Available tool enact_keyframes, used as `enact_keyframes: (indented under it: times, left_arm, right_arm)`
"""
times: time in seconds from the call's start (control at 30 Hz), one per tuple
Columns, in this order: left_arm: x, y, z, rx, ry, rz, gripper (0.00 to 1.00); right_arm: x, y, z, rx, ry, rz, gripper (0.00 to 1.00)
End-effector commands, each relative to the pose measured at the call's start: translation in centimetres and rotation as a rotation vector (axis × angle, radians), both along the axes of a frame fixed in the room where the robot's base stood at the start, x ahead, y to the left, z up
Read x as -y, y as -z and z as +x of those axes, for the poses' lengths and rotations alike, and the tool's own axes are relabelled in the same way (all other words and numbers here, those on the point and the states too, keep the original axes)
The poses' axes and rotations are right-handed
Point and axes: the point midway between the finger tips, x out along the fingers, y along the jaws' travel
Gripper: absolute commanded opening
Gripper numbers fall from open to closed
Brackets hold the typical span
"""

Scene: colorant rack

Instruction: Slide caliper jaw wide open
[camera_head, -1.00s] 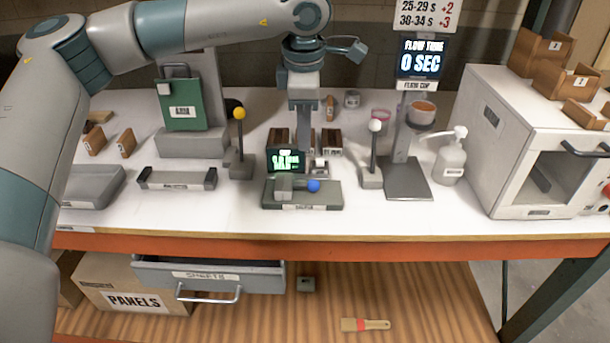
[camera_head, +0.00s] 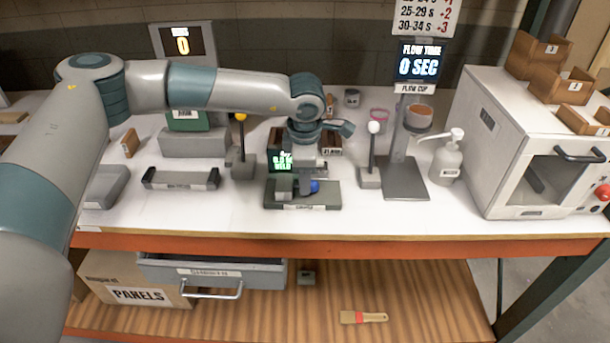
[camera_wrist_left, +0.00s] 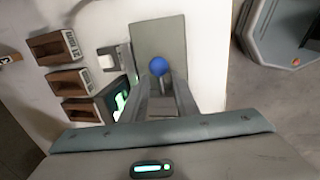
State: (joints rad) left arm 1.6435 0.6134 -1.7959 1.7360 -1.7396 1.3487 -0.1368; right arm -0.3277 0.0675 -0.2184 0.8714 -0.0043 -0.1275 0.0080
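The caliper (camera_head: 325,200) is a grey block near the front of the bench with a blue ball knob (camera_head: 314,186) and a small green-lit display (camera_head: 281,161). The knob (camera_wrist_left: 158,66) shows whole in the left wrist view, above the grey caliper plate (camera_wrist_left: 158,35). My left gripper (camera_head: 305,187) points down over the caliper, close to the knob, and partly hides it. In the left wrist view the left fingers (camera_wrist_left: 161,88) are apart, with the knob just past and between their tips. Contact with the knob cannot be told. My right gripper is out of view.
A post with a white ball (camera_head: 374,127) stands right of the caliper, and one with a yellow ball (camera_head: 241,117) stands left. The flow cup stand (camera_head: 406,182) and a pump bottle (camera_head: 446,160) are farther right.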

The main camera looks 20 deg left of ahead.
Motion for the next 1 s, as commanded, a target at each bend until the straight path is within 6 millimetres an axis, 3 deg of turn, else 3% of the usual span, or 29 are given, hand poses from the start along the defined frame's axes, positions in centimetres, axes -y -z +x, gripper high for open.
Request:
enact_keyframes:
  times: [0.33, 0.43, 0.47, 1.0]
  left_arm:
    - [0.0, 0.3, 0.0, 0.000, 0.000, 0.001, 0.27]
    - [0.0, 0.3, 0.0, 0.000, 0.000, 0.001, 0.03]
    - [0.0, 0.3, 0.0, 0.000, 0.000, 0.001, 0.00]
    - [0.0, 0.2, 0.0, 0.001, 0.000, 0.000, 0.00]
  right_arm:
    - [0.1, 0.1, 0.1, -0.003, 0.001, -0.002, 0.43]
    - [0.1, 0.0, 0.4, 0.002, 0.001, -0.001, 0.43]
    - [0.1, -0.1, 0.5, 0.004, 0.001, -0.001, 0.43]
    - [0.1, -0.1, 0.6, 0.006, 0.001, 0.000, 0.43]
